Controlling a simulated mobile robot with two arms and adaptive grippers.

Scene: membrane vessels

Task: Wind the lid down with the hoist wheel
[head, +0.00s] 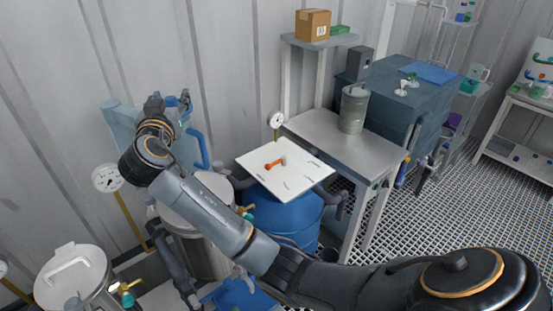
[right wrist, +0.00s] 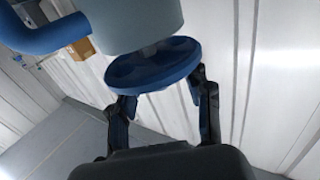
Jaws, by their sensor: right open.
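The hoist wheel is a blue disc (right wrist: 150,68) under a pale blue-grey housing (right wrist: 135,22) in the right wrist view. My right gripper (right wrist: 163,92) is open, with one finger at each side of the wheel's near rim; I cannot tell whether they touch it. In the head view this gripper (head: 156,106) is at the light blue hoist body (head: 122,120) by the wall, and the wheel is mostly hidden. A blue bent hoist arm (head: 201,148) reaches over a steel vessel (head: 205,255). The vessel's pale round lid (head: 180,217) is largely covered by my right arm. My left gripper is not in view.
A blue drum (head: 285,220) with a white board (head: 285,168) stands right of the vessel. A smaller lidded vessel (head: 75,277) stands front left, and a gauge (head: 108,178) is near the wall. A steel table (head: 335,150) holds a metal canister (head: 353,108). Grating floor is open at right.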

